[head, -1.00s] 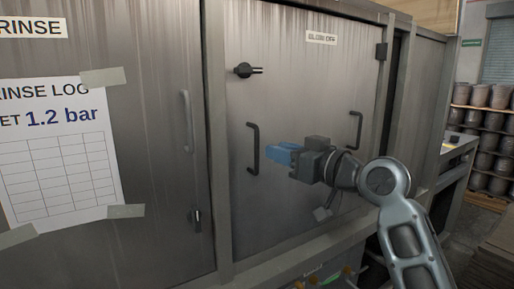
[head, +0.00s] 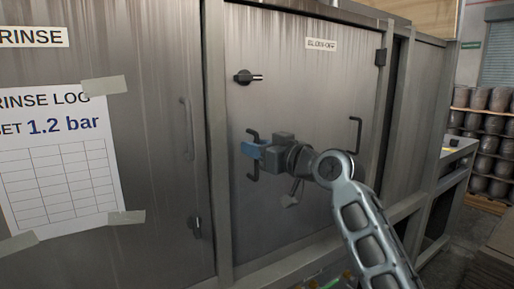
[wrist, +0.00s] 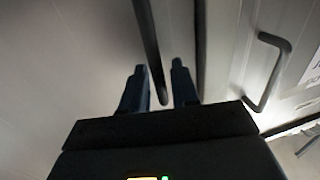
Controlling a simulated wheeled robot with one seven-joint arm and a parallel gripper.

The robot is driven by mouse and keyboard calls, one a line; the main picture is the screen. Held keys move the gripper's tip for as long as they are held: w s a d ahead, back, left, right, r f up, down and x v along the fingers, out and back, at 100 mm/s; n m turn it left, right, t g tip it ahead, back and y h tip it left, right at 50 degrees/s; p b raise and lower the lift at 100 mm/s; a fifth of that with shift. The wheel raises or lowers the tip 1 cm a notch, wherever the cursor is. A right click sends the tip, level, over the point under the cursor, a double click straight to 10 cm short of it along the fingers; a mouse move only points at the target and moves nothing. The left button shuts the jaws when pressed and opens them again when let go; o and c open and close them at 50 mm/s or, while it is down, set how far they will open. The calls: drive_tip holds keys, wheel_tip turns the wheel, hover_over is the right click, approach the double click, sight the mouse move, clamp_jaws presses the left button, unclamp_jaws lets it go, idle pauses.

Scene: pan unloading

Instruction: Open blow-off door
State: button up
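The grey metal blow-off door (head: 310,95) looks shut, with a label at its top. A dark rotary latch (head: 247,77) near its upper left has its lever pointing right. A dark vertical handle (head: 253,173) is at the door's left side. A gap shows between the bar and the right finger; contact with the left finger cannot be told.
Shelved pots (head: 490,130) stand far right.

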drive_tip(key=shift+c, duration=0.4)
clamp_jaws()
